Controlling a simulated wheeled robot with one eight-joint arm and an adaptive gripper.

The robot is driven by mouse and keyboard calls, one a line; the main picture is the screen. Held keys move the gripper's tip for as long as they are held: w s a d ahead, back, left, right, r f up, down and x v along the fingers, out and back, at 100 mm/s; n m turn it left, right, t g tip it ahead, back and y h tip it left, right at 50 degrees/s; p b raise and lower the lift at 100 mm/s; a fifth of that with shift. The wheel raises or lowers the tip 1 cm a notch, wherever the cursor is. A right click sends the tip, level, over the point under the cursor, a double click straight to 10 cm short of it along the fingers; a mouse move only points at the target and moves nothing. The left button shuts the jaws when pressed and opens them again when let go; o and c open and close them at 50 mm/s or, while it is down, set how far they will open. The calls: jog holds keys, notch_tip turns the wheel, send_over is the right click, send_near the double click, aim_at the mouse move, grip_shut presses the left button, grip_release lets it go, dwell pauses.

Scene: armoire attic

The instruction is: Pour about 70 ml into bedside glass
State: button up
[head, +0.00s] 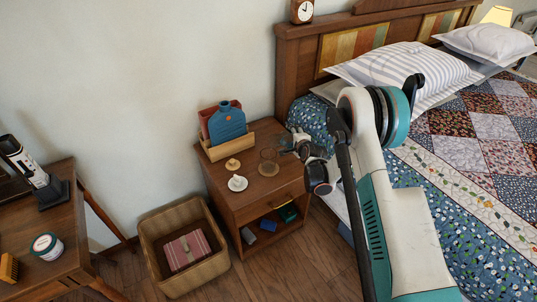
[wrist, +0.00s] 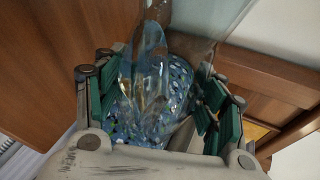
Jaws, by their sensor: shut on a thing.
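My gripper (wrist: 160,88) is shut on a clear glass vessel (wrist: 148,75), which sits between its teal-padded fingers in the wrist view. The blue floral bedspread shows through and behind it. In the head view my gripper (head: 302,149) is over the right side of the bedside table, and the held vessel is hard to make out there. A clear drinking glass (head: 268,161) appears to stand on the bedside table (head: 262,191), just left of my gripper. Its contents, and the liquid level in the held vessel, cannot be told.
A wooden holder (head: 228,149) with a blue bottle-shaped item (head: 227,124) stands at the table's back left. A small white cup (head: 237,183) and a round wooden piece (head: 233,163) are in front. The bed (head: 440,170) is close on the right; a wicker basket (head: 159,275) is below left.

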jog(key=shift+s+a+r+n, duration=0.1)
jog(key=shift+a+r+n, duration=0.2)
jog(key=shift+r, duration=0.15)
jog(key=shift+t+h, duration=0.3)
jog(key=shift+d+n, duration=0.3)
jog(key=shift+d, duration=0.05)
dwell(1.7)
jog(key=shift+w+d, duration=0.1)
jog(key=shift+w, duration=0.1)
jog(key=shift+w+d+f+m+g+y, duration=0.15)
jog(key=shift+d+f+m+g+y, duration=0.15)
jog(key=shift+f+m, duration=0.2)
jog(key=shift+w+d+f+m+g+y, duration=0.2)
jog(key=shift+f+m+y, duration=0.1)
jog(key=shift+f+m, duration=0.15)
jog(key=shift+s+a+f+m+g+y, duration=0.1)
jog(key=shift+a+f+m+g+y, duration=0.1)
jog(key=shift+f+m+g, duration=0.15)
jog(key=shift+s+a+f+m+g+y, duration=0.1)
jog(key=shift+a+f+m+g+y, duration=0.1)
jog(key=shift+f+m+g, duration=0.15)
jog(key=shift+f, duration=0.1)
dwell(0.8)
